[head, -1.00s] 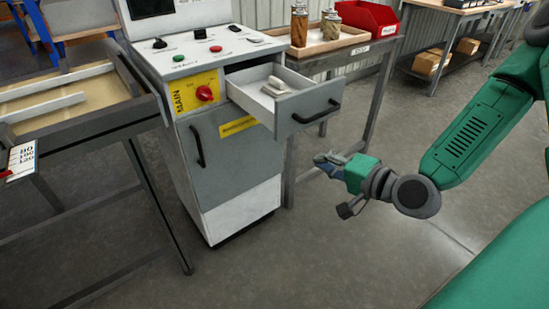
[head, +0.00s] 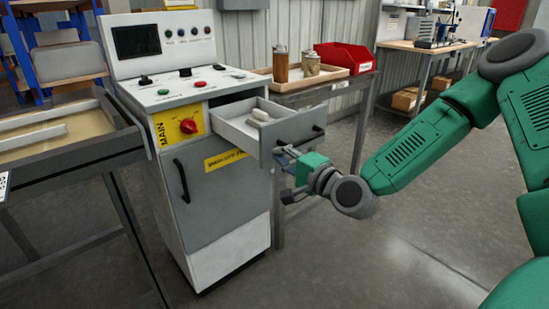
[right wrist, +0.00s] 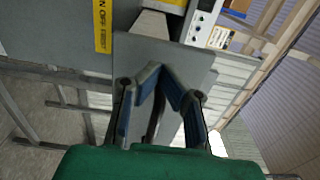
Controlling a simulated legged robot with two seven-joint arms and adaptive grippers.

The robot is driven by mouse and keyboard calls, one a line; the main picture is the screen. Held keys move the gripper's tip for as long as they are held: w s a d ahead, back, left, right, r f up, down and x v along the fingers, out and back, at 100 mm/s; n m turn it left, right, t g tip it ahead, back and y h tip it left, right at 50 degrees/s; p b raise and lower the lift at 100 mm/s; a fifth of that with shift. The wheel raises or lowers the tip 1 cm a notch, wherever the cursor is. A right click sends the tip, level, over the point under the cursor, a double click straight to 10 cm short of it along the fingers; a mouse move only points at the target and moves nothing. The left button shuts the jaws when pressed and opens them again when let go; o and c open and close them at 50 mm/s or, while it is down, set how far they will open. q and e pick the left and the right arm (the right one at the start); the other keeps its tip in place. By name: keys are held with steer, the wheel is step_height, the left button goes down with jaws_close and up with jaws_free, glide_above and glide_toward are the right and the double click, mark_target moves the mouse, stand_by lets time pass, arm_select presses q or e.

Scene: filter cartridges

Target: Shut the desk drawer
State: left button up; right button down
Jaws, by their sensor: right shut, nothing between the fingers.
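The desk drawer (head: 236,131) is pulled out of the grey control cabinet, to the right of the yellow switch panel. Its grey front (head: 275,147) has a dark bar handle (head: 316,131). A small pale object (head: 259,117) lies inside it. My right gripper (head: 284,151) is at the drawer front, just below the handle, with its fingers shut and empty. In the right wrist view the blue-padded fingers (right wrist: 165,70) meet over the grey drawer front (right wrist: 198,67). Part of the dark handle (right wrist: 155,115) shows between them. I cannot tell whether they touch. My left gripper is not in view.
The cabinet door (head: 215,200) below is closed. A side table behind carries a wooden tray (head: 335,73) with two jars and a red bin (head: 345,57). A frame table (head: 85,151) stands left. The floor at front right is clear.

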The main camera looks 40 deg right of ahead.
steer(key=shift+w+a+r, duration=0.1)
steer(key=shift+w+a, duration=0.1)
steer(key=shift+w, duration=0.35)
steer(key=shift+w+a, duration=0.2)
steer(key=shift+w, duration=0.35)
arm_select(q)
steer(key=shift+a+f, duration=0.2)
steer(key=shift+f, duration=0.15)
arm_select(e)
steer(key=shift+d, duration=0.1)
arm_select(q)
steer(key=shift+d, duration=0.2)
arm_select(e)
steer(key=shift+d, duration=0.2)
